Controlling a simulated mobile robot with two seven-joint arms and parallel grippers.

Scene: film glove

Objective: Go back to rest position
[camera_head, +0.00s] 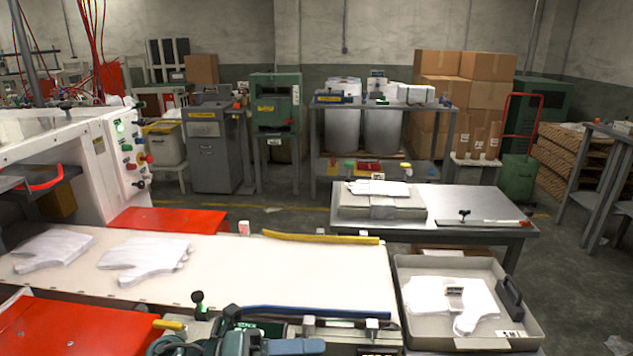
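Neither of my grippers shows in the head view, and no part of my arms can be made out. White film gloves (145,259) lie flat on the pale conveyor belt (300,268), with another glove (52,249) to their left. A grey tray (415,317) at the front right holds more white gloves (450,300) with a small label on them.
A green machine with levers (240,335) stands at the bottom edge. A metal table (475,228) behind the tray bears a box with white gloves (380,205). Cardboard boxes (462,90) are stacked at the back. Open floor (575,270) lies at the right.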

